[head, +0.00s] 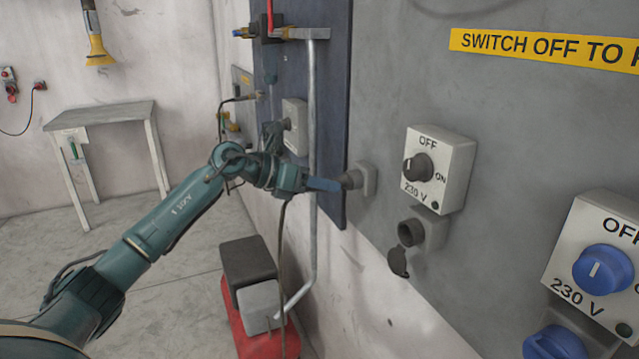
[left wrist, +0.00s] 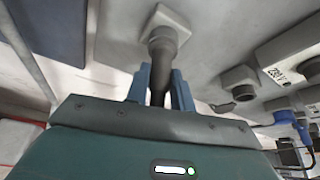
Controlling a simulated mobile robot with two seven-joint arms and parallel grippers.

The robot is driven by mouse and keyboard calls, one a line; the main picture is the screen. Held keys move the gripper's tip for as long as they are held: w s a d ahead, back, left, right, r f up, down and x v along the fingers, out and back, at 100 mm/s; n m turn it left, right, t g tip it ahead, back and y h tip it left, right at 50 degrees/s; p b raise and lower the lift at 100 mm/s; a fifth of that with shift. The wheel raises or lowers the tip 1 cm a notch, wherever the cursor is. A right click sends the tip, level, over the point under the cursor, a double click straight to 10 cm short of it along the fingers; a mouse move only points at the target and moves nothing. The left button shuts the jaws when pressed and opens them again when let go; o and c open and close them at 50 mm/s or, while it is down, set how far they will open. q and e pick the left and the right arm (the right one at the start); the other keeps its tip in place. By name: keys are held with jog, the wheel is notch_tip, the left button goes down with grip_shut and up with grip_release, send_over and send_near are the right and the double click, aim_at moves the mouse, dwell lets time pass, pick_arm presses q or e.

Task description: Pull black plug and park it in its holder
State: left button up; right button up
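The black plug (head: 351,180) sits with its front end at the grey holder (head: 368,179) on the wall, left of the switch box. In the left wrist view the plug (left wrist: 163,42) points into the holder (left wrist: 170,18); how deep it sits I cannot tell. My left gripper (head: 338,185) is at the plug's rear part. Its blue fingers lie on both sides and appear shut on it. The black socket (head: 410,233) below the OFF/ON switch box (head: 437,168) is empty, and its round lid (head: 398,263) hangs open. My right gripper is not in view.
A blue switch (head: 603,269) and blue plug (head: 556,343) are at the lower right. A grey pipe (head: 312,130) runs down a dark panel behind my gripper. A cable (head: 281,240) hangs below my wrist. A red box (head: 265,343) stands on the floor; a table (head: 100,115) is far left.

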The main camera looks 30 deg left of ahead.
pick_arm(q)
jog(key=o, duration=0.5)
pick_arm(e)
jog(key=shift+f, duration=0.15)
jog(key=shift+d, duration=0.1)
pick_arm(q)
jog(key=shift+b+v, duration=0.3)
jog(key=shift+v, duration=0.7)
jog(key=b+v, duration=0.2)
jog(key=v, duration=0.9)
jog(key=shift+b, duration=0.3)
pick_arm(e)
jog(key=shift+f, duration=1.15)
pick_arm(q)
jog(key=shift+r, duration=0.1)
